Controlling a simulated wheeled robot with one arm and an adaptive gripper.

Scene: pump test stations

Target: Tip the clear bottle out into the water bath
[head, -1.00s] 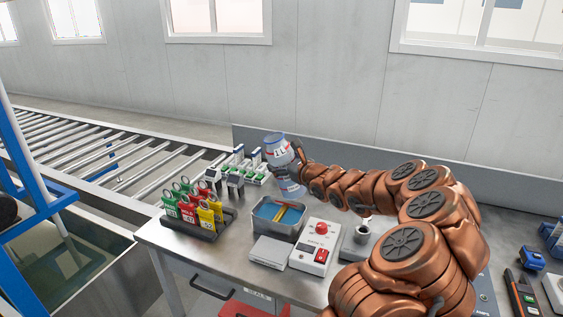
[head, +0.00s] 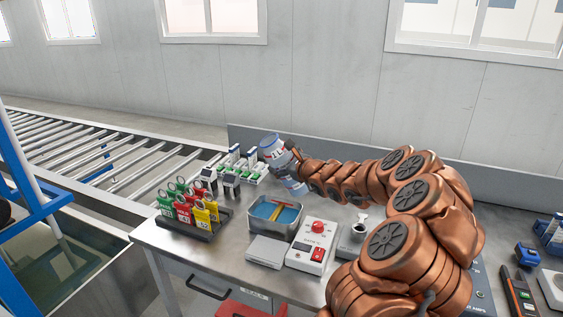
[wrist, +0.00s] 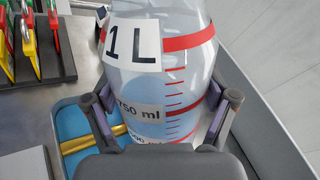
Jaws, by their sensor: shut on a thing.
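The clear bottle (head: 271,147) has red bands, a "1 L" label and a red scale. It is held above the bench behind the water bath, its top leaning left. In the wrist view the bottle (wrist: 160,70) fills the middle, with bluish liquid around the 750 ml mark. My gripper (wrist: 160,108) is shut on its sides; in the head view my gripper (head: 287,164) partly covers its middle. The water bath (head: 275,232) is a grey metal tub with blue water and a yellow bar inside. Its corner (wrist: 62,103) shows at lower left in the wrist view.
A rack of red, green and yellow tags (head: 187,213) stands left of the bath. A control box with a red button (head: 313,248) and a flat grey plate (head: 267,251) stand in front. Small instruments (head: 240,162) stand behind. A roller conveyor (head: 110,165) runs beyond.

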